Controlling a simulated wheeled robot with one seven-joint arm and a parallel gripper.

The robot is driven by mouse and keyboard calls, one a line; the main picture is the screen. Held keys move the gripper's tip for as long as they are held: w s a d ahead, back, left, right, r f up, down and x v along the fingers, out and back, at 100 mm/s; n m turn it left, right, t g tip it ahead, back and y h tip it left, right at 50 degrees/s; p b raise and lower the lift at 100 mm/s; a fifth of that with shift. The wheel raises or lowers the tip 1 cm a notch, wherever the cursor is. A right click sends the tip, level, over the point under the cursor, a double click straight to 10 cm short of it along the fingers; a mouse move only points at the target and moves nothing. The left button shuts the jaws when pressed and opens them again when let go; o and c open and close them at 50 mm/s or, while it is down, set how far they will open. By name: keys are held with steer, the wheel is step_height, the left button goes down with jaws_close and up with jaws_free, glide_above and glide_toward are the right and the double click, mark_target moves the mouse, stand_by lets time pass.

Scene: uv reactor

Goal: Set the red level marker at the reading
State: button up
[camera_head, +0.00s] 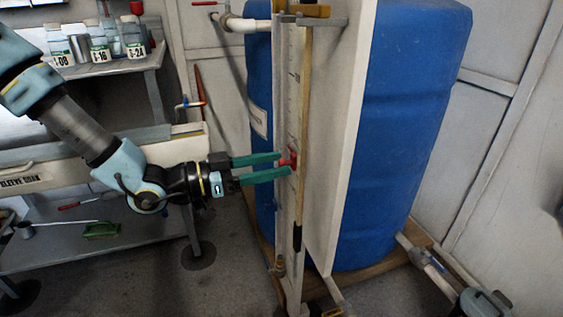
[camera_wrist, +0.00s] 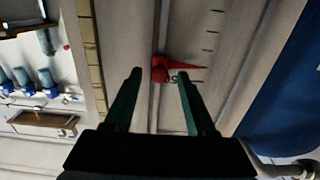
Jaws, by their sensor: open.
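The red level marker (camera_head: 291,160) sits on the upright gauge board (camera_head: 294,110) in front of the blue tank. In the wrist view the marker (camera_wrist: 160,69) shows as a round red knob with a pointer reaching right toward the scale ticks. My gripper (camera_head: 279,165) is open, its two green fingers reaching toward the board. In the wrist view its fingertips (camera_wrist: 160,72) lie on either side of the knob. I cannot tell whether either finger touches it. A scale number beside the pointer is partly hidden by the right finger. The liquid level is not clear.
The blue tank (camera_head: 410,110) stands behind the board on a wooden base. A shelf (camera_head: 110,68) with labelled jars is at the upper left. A lower bench holds a green brush (camera_head: 101,230). A pipe (camera_head: 425,262) runs along the floor at the right.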

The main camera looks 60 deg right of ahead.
steer(key=v, duration=0.8)
steer(key=shift+a, duration=0.2)
steer(key=shift+w, duration=0.15)
